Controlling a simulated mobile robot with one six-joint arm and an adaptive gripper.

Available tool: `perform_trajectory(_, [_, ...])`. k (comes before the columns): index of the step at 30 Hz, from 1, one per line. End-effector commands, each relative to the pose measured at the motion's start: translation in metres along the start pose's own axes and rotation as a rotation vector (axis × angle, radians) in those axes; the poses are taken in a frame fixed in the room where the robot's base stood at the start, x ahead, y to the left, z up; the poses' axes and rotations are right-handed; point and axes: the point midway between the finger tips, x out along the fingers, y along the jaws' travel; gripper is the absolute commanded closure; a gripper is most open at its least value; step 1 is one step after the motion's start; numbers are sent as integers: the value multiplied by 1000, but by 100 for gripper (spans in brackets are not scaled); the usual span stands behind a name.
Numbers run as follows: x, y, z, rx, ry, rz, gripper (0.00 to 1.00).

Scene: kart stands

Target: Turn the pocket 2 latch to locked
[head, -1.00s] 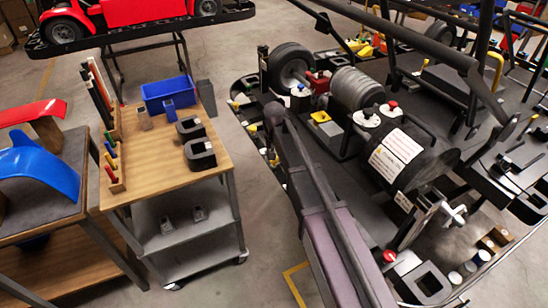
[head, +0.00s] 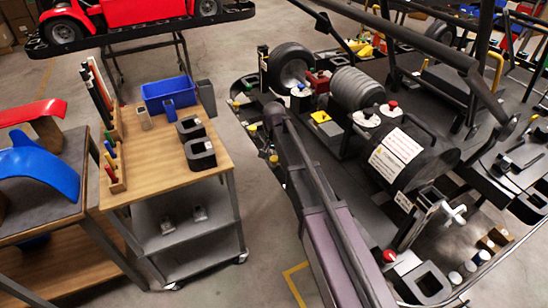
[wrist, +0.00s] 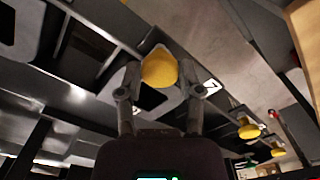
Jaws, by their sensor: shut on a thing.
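In the wrist view a round yellow latch knob (wrist: 160,68) sits between the two fingertips of my gripper (wrist: 159,84). My gripper is shut on the knob, with a finger on each side. A pale plate lies behind the knob. A small white label that seems to read 2 (wrist: 211,86) is just right of the fingers. The knob hides much of the latch, so its turn angle cannot be told. In the head view my own arm hides the gripper and the held knob.
Two more yellow knobs (wrist: 249,128) (wrist: 277,149) stand to the right in the wrist view. In the head view, the kart stand's dark frame (head: 285,150) surrounds my arm. A wooden-topped cart (head: 160,160) stands left, with open floor between.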

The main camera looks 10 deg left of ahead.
Motion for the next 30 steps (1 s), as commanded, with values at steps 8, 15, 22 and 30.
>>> perform_trajectory(8, [0,0,0,-1,-1,1,18])
perform_trajectory(15, [0,0,0,-1,0,0,18])
perform_trajectory(22, [0,0,0,-4,0,0,18])
perform_trajectory(30, [0,0,0,-58,0,0,18])
